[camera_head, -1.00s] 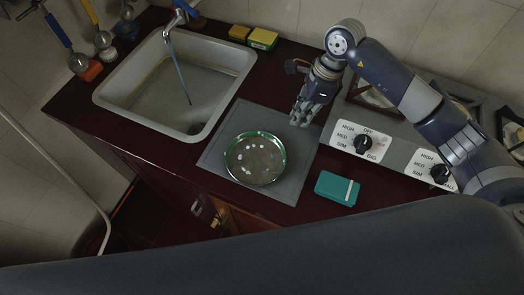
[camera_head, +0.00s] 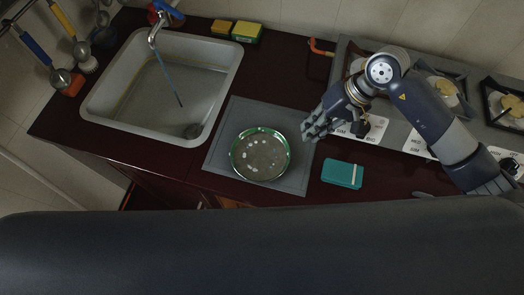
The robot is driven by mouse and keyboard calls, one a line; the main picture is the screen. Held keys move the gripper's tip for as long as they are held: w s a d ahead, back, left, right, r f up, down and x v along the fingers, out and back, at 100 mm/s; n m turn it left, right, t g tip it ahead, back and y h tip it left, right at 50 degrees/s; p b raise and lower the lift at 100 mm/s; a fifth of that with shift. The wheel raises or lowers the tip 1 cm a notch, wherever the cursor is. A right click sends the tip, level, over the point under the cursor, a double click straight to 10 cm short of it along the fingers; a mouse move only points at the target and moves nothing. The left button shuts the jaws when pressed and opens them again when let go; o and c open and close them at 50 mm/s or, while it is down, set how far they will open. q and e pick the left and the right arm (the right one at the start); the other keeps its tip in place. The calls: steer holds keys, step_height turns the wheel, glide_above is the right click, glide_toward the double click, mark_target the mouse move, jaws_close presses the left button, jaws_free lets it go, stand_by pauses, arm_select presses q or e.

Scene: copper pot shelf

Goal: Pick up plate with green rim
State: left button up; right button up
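The plate with green rim (camera_head: 262,154) lies on a grey mat (camera_head: 225,150) on the dark red counter, right of the sink. Its face is dull grey-brown with several white spots. My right gripper (camera_head: 312,129) is to the right of the plate, near the mat's right edge, apart from the rim. Its fingers point left toward the plate. The fingers are small and seen from above, so their opening does not show clearly. Nothing is seen in them. My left gripper is out of view.
A white sink (camera_head: 165,85) with a running tap is at left. A teal box (camera_head: 342,174) lies right of the mat. A stove (camera_head: 440,85) with knobs stands behind my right arm. Yellow-green sponges (camera_head: 246,31) lie at the back. A dark surface fills the bottom.

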mark_target(289, 149)
steer(key=p+x, duration=0.1)
steer(key=x, duration=0.4)
steer(key=shift+f+p, duration=0.1)
steer(key=shift+p, duration=0.3)
steer(key=p+x, duration=0.3)
steer(key=x, duration=0.1)
steer(key=shift+s+a+f, duration=0.1)
steer(key=shift+s+a, duration=0.1)
steer(key=shift+a, duration=0.1)
steer(key=shift+a+f, duration=0.15)
steer(key=shift+f, duration=0.35)
jaws_close()
steer(key=shift+w+r, duration=0.1)
steer(key=shift+r, duration=0.05)
